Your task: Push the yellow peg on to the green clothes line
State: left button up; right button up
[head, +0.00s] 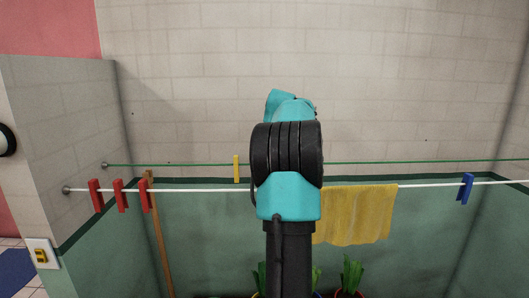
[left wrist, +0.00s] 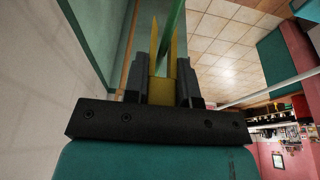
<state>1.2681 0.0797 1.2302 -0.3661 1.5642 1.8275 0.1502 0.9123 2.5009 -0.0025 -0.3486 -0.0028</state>
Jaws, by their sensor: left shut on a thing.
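In the left wrist view my left gripper (left wrist: 162,72) is shut on a yellow peg (left wrist: 160,92), with its two prongs pointing away from the jaws. The green clothes line (left wrist: 172,25) shows between the prongs there; how deep it sits in the peg I cannot tell. In the head view the green clothes line (head: 400,162) runs along the tiled wall. A yellow peg (head: 236,169) sits upright on it, left of my arm, with no gripper visible at it. My arm hides the left gripper's jaws in this view. My right gripper is not in view.
A white line (head: 420,184) runs nearer than the green one, with several red pegs (head: 119,196), a yellow cloth (head: 365,215) and a blue peg (head: 466,188). A wooden pole (head: 158,240) leans at the left. Potted plants (head: 350,275) stand below.

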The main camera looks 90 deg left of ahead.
pick_arm(q)
jog(key=shift+f, duration=0.75)
jog(key=shift+f, duration=0.55)
jog(key=o, duration=1)
jog(key=v, duration=1.2)
